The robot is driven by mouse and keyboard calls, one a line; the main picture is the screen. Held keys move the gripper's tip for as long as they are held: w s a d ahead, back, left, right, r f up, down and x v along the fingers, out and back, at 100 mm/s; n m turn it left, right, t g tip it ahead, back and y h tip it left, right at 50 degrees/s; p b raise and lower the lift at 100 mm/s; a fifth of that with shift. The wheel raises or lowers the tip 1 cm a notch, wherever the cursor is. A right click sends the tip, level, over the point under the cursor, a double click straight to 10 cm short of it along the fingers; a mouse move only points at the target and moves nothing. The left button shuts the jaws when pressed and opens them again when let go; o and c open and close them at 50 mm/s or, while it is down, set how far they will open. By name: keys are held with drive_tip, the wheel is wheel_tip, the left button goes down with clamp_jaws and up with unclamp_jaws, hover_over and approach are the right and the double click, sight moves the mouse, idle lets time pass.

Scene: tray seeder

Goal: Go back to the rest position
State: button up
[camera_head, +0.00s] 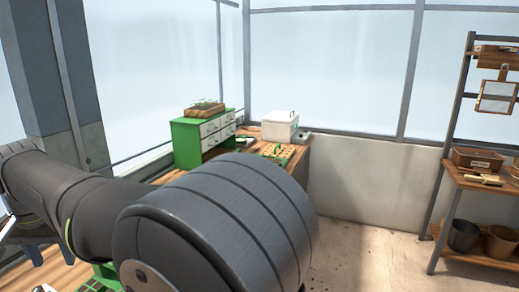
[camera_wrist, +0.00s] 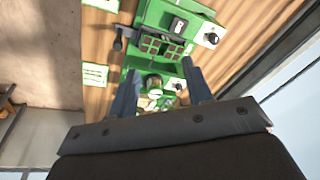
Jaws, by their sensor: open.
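My gripper (camera_wrist: 161,72) shows in the wrist view with its two dark fingers spread apart and nothing held between them. It hangs over the wooden bench (camera_wrist: 215,95), above a green machine (camera_wrist: 150,18) with a dark-celled block (camera_wrist: 162,47) and a black knob (camera_wrist: 211,38). Green and white parts (camera_wrist: 155,88) show between the fingers, below them; their details are too small to tell.
A green drawer cabinet (camera_head: 187,143) carries a plant tray (camera_head: 204,109). A white box (camera_head: 280,125) and a holed wooden board (camera_head: 275,151) stand on the bench farther back. A shelf rack (camera_head: 452,195) with pots stands at the right. The floor (camera_head: 370,250) between is clear.

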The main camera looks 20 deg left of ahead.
drive_tip(key=s+a+f+n+y, duration=0.1)
drive_tip(key=a+f+n, duration=0.2)
drive_tip(key=a, duration=0.3)
drive_tip(key=a+f+n+y, duration=0.1)
drive_tip(key=a+f+n, duration=0.1)
drive_tip(key=a, duration=0.5)
drive_tip(key=shift+s+a+f+n, duration=0.3)
drive_tip(key=shift+s+f+n, duration=0.1)
drive_tip(key=shift+n, duration=0.5)
